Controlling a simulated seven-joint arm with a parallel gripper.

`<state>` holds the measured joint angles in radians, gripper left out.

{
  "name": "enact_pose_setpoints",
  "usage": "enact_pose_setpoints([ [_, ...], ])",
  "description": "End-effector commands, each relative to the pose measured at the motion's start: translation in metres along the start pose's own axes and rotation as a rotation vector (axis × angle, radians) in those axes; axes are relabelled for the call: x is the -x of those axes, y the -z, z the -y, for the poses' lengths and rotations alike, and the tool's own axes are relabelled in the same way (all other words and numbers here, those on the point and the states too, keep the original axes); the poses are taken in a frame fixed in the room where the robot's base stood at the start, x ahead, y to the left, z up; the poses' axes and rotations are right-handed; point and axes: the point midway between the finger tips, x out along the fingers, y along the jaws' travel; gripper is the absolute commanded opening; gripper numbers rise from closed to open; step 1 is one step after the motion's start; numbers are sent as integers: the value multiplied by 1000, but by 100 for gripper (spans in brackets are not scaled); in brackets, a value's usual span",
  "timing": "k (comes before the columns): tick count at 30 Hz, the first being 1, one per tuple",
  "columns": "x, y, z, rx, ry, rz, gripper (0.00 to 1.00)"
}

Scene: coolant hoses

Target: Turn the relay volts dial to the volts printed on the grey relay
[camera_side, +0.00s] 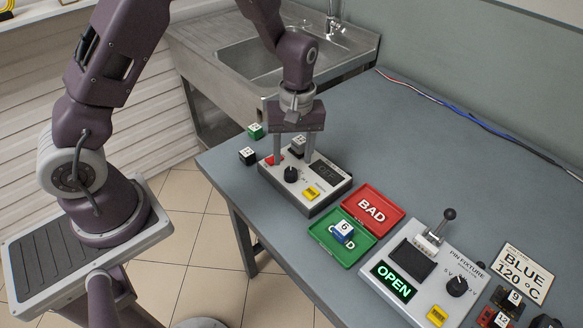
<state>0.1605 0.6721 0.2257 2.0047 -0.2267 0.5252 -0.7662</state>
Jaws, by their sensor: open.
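A grey tester box (325,193) carries a black dial (291,174) with a pale pointer mark; its scale is too small to read. A grey relay (298,145) with a white printed top stands at the box's back; its number is too small to read surely. My gripper (294,162) points down over the box, open, its fingers left and right of the grey relay in the picture; I cannot tell whether they touch it. The dial is just in front of and below the fingers. A second black dial (457,286) sits on the pin fixture (408,300), with volt marks around it.
A green relay (255,131) and a black relay (247,156) stand left of the box. A lever (440,226) rises from the fixture.

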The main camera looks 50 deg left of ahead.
Motion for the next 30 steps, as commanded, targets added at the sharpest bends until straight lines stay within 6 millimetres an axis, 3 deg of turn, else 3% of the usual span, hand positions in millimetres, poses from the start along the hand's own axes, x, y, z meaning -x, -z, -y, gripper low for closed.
enact_pose_setpoints([
  [3, -25, 0, 2, -1, 4, 3, 52],
  [7, -44, 0, 1, -2, 2, 2, 52],
  [17, -51, 0, 1, -3, 0, 1, 52],
  [25, -51, 0, 1, -4, 0, 1, 0],
  [30, -51, 0, 1, -8, 0, 1, 0],
])
